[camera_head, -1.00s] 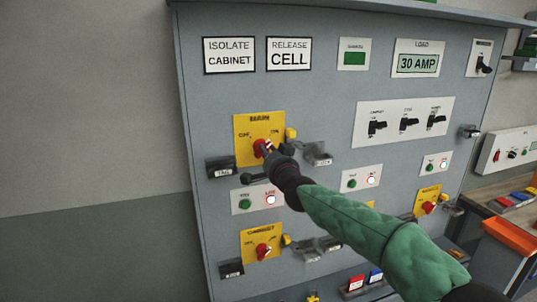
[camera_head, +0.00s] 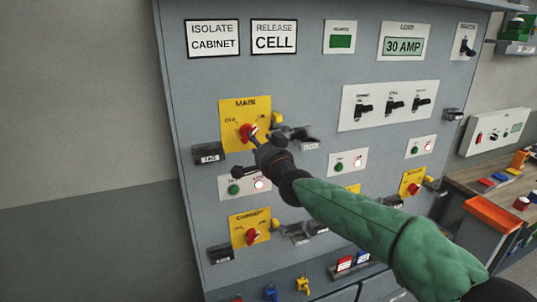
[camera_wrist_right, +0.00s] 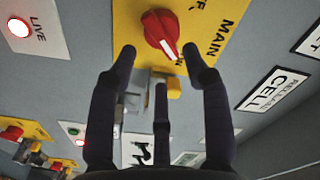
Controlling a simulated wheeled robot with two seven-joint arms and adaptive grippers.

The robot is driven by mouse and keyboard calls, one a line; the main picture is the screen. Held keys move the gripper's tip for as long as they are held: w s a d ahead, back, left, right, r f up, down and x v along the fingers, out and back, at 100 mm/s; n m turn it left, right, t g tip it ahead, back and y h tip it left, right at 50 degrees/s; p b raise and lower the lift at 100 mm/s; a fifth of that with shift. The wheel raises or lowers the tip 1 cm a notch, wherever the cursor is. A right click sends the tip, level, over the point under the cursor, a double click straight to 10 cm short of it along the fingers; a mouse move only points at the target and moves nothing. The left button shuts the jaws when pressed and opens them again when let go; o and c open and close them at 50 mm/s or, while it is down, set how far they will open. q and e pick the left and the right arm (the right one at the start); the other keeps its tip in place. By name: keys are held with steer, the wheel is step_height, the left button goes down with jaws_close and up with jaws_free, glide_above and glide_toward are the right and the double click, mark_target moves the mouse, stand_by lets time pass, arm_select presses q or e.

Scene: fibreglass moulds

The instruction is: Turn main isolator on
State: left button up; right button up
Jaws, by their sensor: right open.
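The main isolator is a red rotary knob (camera_head: 247,133) on a yellow plate marked MAIN (camera_head: 233,108). In the right wrist view the knob (camera_wrist_right: 157,27) is near the top, its white pointer line slanting towards the partly hidden ON mark. My right gripper (camera_head: 257,142) is just in front of the knob and covers the plate's lower right. Its fingers are open (camera_wrist_right: 160,52), one to each side of the knob's pointer end, with gaps visible. Nothing is held. My left gripper is not in view.
A yellow padlock-like part (camera_head: 277,119) and a grey bracket (camera_head: 296,134) stick out right of the plate. A TAG holder (camera_head: 207,155) is at its left. Below are a green and a lit lamp (camera_head: 258,184) and a second yellow isolator plate (camera_head: 240,222).

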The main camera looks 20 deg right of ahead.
steer(key=s, duration=0.7)
steer(key=shift+s, duration=0.4)
steer(key=shift+d, duration=0.1)
steer(key=a+f+n+g+y, duration=0.1)
steer(key=a+f+n+g, duration=0.2)
steer(key=f, duration=1.7)
steer(key=a+f+n+g, duration=0.15)
steer(key=f+g, duration=0.35)
steer(key=f, duration=1.5)
steer(key=s+a+f+g, duration=0.2)
steer(key=s+f+g, duration=0.1)
steer(key=s+f, duration=0.6)
steer(key=s+a+f+n+g+y, duration=0.1)
steer(key=s+a+f+g, duration=0.2)
steer(key=s+f, duration=0.6)
steer(key=s+a+f+n+g+y, duration=0.1)
steer(key=s+a+f+g, duration=0.1)
steer(key=s+f, duration=0.8)
steer(key=shift+s+a+g, duration=0.2)
steer(key=shift+s+g, duration=0.6)
steer(key=shift+s, duration=0.35)
